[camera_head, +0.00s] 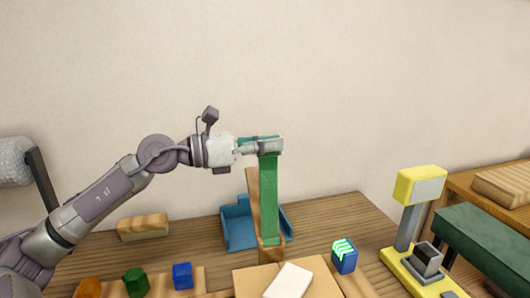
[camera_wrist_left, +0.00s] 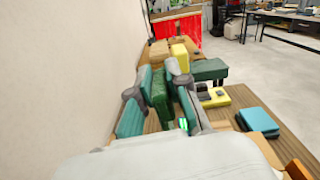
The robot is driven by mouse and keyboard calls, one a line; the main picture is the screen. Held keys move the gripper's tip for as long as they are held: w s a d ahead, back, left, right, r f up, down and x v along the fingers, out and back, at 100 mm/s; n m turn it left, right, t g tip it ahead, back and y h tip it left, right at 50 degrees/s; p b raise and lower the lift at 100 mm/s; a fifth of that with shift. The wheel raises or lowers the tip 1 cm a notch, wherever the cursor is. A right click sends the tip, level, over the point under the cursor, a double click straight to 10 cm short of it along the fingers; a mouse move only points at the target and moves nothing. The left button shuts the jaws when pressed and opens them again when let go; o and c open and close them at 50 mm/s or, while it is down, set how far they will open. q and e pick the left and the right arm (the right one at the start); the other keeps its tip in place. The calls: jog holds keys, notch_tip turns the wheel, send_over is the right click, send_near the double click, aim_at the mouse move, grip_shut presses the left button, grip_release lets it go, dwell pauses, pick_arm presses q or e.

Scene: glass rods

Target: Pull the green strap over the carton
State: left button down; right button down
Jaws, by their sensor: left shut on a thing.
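My left gripper (camera_head: 268,146) is raised above the table, shut on the upper end of the green strap (camera_head: 269,200). The strap hangs almost straight down from the fingers, in front of an upright wooden board (camera_head: 253,190), to a wooden piece behind the carton. In the left wrist view the strap (camera_wrist_left: 158,95) shows between the two teal-padded fingers of the gripper (camera_wrist_left: 160,88). The light brown carton (camera_head: 250,285) is at the bottom middle of the head view, cut by the frame edge, with a white flat piece (camera_head: 290,281) over its top. My right gripper is out of view.
A blue tray (camera_head: 238,228) stands behind the strap. A blue block with green stripes (camera_head: 344,256) and a yellow stand (camera_head: 407,190) are to the right. Colored blocks (camera_head: 182,275) and a wooden block (camera_head: 143,227) are to the left. A dark green bench (camera_head: 485,245) is far right.

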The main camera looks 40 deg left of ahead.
pick_arm(q)
jog(key=shift+s+d, duration=0.2)
jog(key=shift+d, duration=0.05)
jog(key=c, duration=1.1)
grip_release()
jog(key=v, duration=1.2)
